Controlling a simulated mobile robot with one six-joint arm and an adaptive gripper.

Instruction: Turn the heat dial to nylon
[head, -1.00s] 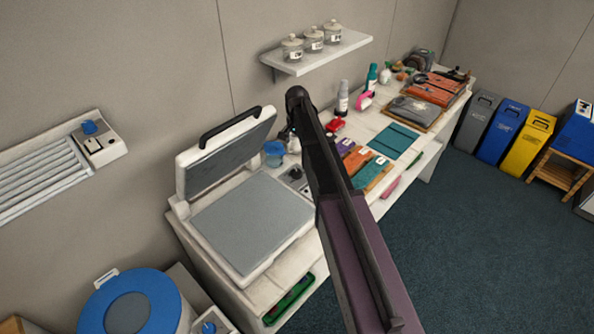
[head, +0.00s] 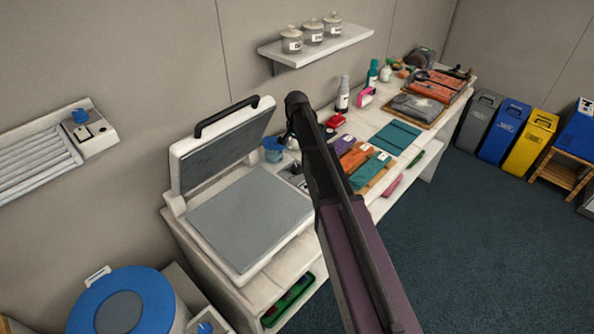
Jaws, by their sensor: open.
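The heat press (head: 250,210) stands on the left end of the white bench with its lid raised and its grey plate bare. A small dark control panel (head: 292,172) shows at the right of the press, partly covered by my arm. I cannot make out a dial, its pointer or any nylon mark on it. My arm reaches from the bottom right up to near the press. My gripper is hidden behind or below the arm, so I cannot see its fingers or whether it touches anything.
A blue cup (head: 273,150) stands behind the panel. A blue-lidded drum (head: 125,305) stands at lower left. Open floor is at right.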

